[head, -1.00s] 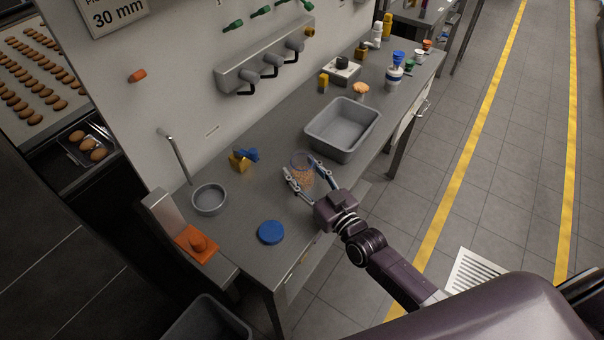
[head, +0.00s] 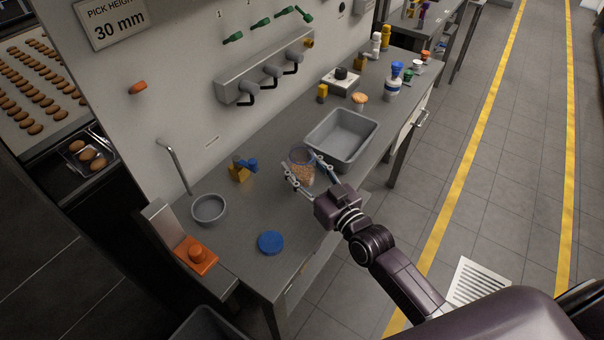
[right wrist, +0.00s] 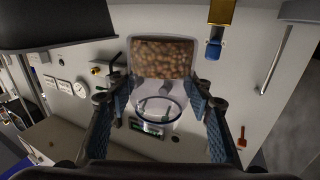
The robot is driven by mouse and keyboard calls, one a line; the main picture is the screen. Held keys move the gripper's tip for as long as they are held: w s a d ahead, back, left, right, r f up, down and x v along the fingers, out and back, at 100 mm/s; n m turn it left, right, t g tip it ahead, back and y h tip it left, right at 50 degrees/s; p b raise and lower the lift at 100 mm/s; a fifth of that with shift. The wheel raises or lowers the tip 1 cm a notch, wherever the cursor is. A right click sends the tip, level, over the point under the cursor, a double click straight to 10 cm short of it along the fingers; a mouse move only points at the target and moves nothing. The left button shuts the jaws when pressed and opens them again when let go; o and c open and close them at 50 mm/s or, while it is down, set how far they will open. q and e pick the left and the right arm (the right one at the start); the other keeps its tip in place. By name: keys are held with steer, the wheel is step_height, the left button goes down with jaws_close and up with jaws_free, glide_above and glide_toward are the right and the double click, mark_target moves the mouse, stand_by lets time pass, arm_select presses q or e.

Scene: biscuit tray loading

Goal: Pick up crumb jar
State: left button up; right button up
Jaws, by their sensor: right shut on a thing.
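The crumb jar (head: 301,170) is a clear, open-topped jar with brown crumbs in its lower part. My right gripper (head: 302,172) is shut on it, with one finger on each side. In the right wrist view the jar (right wrist: 163,62) shows upside down between the two blue finger pads, its round rim nearest the camera. It looks upright in the head view and seems slightly above the table; the gap is hard to judge. My left gripper is out of view.
A grey tub (head: 342,138) stands close behind the jar on the workbench (head: 240,215). A blue lid (head: 270,242) lies near the front, a grey bowl (head: 208,208) to the left, and a yellow-and-blue item (head: 241,169) near the wall.

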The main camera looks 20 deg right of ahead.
step_height(320, 180, up, 13)
steer(key=w+d+f+b, duration=1.1)
steer(key=d+b, duration=0.2)
steer(key=b, duration=0.3)
steer(key=shift+f+b, duration=0.3)
steer(key=shift+f, duration=0.05)
steer(key=shift+d, duration=0.1)
